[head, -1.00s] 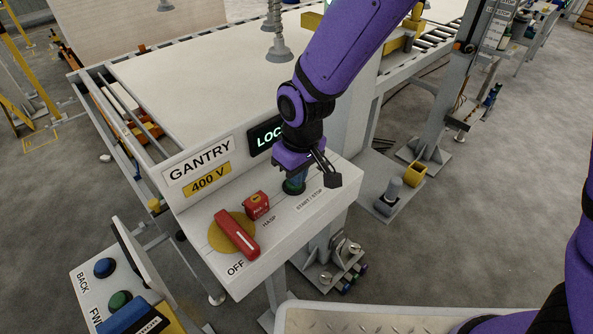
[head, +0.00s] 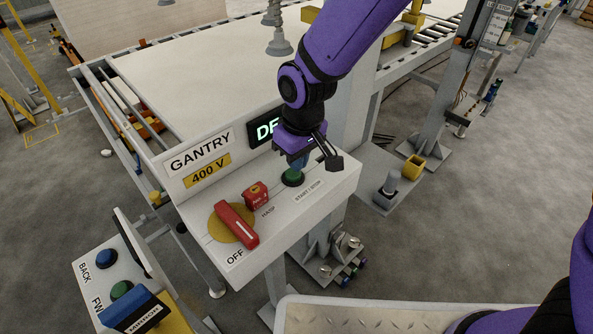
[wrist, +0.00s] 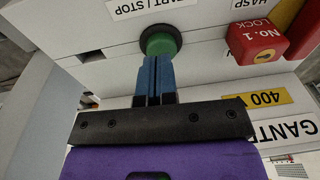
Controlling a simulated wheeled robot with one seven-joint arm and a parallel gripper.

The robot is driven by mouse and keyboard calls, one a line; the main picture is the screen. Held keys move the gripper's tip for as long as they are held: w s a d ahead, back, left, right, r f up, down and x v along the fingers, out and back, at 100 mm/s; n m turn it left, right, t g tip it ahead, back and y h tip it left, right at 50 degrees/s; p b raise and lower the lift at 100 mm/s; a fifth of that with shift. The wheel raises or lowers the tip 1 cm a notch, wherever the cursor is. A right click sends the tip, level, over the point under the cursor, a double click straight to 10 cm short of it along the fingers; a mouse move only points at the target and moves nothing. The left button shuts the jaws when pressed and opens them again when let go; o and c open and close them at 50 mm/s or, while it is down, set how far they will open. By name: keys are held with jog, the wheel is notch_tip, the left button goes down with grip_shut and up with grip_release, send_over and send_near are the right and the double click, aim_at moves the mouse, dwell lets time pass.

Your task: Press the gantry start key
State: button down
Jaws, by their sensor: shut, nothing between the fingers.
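The green start key (head: 292,179) sits in a black collar on the sloping white gantry panel (head: 330,185), beside the START / STOP label. My gripper (head: 297,164) is shut and empty, with its blue fingers pointing down at the key. In the wrist view the closed fingertips (wrist: 155,62) overlap the near edge of the green key (wrist: 162,42). I cannot tell whether they touch it.
A red rotary handle (head: 237,224) on a yellow disc and a red lock (head: 256,196) labelled No. 1 are left of the key. A second box with a blue button (head: 106,258) stands lower left. A suction cup (head: 279,45) hangs above the white sheet.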

aim_at(300, 176)
notch_tip(300, 176, up, 10)
jog(key=shift+d, duration=0.4)
jog(key=shift+r, duration=0.1)
dwell(1.1)
jog(key=s+d+r+m+t, duration=0.1)
jog(key=d+r+m, duration=0.1)
jog(key=d+r, duration=0.55)
jog(key=s+d+r+m+t, duration=0.15)
jog(key=d+r, duration=0.25)
jog(key=d, duration=0.7)
jog(key=s+d+r+m+t, duration=0.1)
jog(key=s+d+m, duration=0.2)
jog(key=s+d, duration=0.3)
jog(key=s+d+r+m+t+h, duration=0.1)
jog(key=s+d+r+m, duration=0.1)
jog(key=s+d, duration=0.4)
jog(key=d+m, duration=0.1)
jog(key=d, duration=0.2)
jog(key=shift+r, duration=0.3)
